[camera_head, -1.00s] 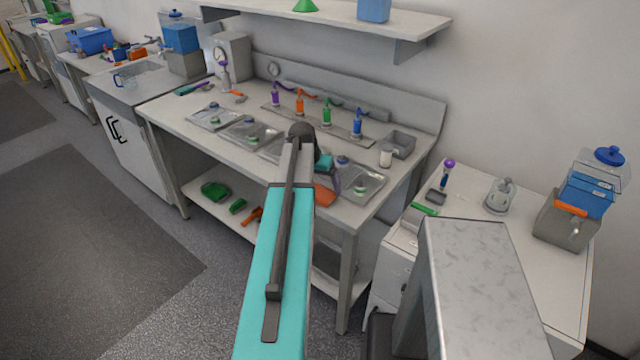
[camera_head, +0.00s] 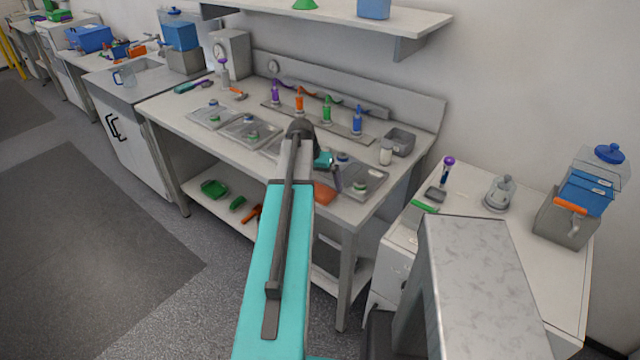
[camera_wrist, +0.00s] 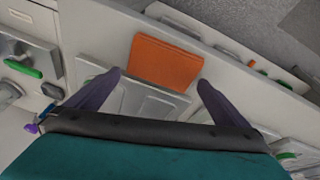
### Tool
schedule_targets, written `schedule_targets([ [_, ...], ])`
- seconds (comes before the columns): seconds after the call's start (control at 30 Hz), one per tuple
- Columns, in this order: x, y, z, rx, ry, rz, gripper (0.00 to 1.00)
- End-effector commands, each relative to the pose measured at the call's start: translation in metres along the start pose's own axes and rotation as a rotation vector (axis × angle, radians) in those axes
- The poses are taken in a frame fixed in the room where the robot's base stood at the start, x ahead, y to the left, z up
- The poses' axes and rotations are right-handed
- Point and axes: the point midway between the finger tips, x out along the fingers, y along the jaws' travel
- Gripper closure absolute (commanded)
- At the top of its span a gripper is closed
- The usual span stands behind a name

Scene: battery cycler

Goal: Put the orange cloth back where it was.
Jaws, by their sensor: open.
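The orange cloth (camera_head: 324,193) lies at the front edge of the workbench, partly hidden behind my arm in the head view. In the wrist view the orange cloth (camera_wrist: 165,63) is a flat folded rectangle lying along the bench edge beside a metal tray (camera_wrist: 152,101). My gripper (camera_wrist: 160,88) is open and empty, with its two dark fingers spread on either side of the cloth's near end in that view. I cannot tell how high the fingers are above it. In the head view my gripper (camera_head: 340,172) is over the right part of the bench, near the trays.
Several metal trays (camera_head: 212,117) with small parts line the workbench. A lower shelf (camera_head: 200,205) holds green and orange items. A side table (camera_head: 480,240) stands at the right.

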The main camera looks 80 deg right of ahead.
Motion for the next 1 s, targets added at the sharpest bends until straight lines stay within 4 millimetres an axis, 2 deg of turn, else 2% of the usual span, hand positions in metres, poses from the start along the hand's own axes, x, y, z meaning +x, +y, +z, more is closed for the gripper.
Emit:
schedule_targets([
  [0.27, -0.023, 0.0, 0.001, 0.0, 0.001, -0.001, 0.0],
  [1.0, -0.102, 0.0, 0.0, 0.0, 0.002, 0.0, 0.0],
])
